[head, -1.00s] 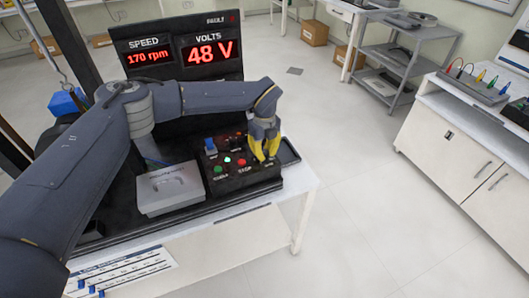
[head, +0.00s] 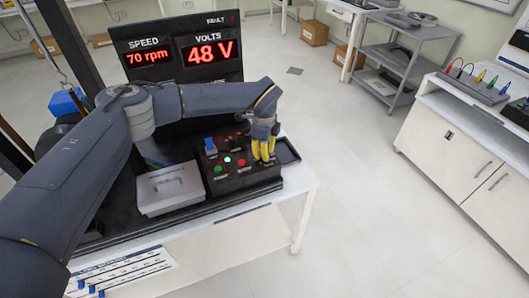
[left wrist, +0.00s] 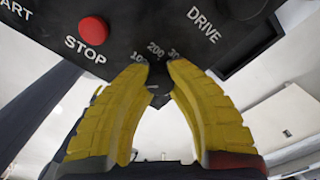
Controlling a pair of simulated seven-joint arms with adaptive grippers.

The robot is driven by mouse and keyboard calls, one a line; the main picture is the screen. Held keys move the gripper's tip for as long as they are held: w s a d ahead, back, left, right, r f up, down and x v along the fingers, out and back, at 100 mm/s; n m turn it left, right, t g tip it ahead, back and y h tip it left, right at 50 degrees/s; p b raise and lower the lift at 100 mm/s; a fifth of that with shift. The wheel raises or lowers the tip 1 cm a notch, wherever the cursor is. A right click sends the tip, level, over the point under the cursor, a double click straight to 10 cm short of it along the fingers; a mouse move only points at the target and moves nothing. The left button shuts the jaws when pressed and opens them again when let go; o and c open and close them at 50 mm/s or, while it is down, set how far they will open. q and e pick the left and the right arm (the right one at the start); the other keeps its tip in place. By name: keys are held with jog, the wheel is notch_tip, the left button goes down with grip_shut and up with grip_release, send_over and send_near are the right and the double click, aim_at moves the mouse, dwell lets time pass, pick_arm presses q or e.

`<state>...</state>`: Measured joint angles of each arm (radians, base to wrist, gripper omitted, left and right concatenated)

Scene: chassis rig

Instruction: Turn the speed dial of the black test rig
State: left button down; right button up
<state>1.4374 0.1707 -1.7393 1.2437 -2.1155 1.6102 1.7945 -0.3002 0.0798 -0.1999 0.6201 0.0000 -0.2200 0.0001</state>
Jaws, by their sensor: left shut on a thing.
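The black control box (head: 245,182) of the test rig sits at the front right of the white bench. My left gripper (head: 264,159) comes down over its right side with yellow fingers. In the left wrist view the fingertips (left wrist: 161,66) are closed around the speed dial (left wrist: 158,69), which is mostly hidden between them. The marks 100, 200 and part of 300 show around it, under the word DRIVE. The speed display (head: 148,70) reads 70 rpm. My right gripper is not in view.
A red STOP button (left wrist: 93,30) is close to the left finger. A green lit button (head: 227,160) and a blue switch (head: 210,146) are on the same panel. The volts display (head: 208,53) reads 48 V. A grey lidded box (head: 170,190) stands left of the panel.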

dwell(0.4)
pick_arm(q)
jog(key=c, duration=1.1)
grip_release()
jog(key=shift+o, duration=0.2)
jog(key=shift+r, duration=0.1)
notch_tip(320, 180, up, 12)
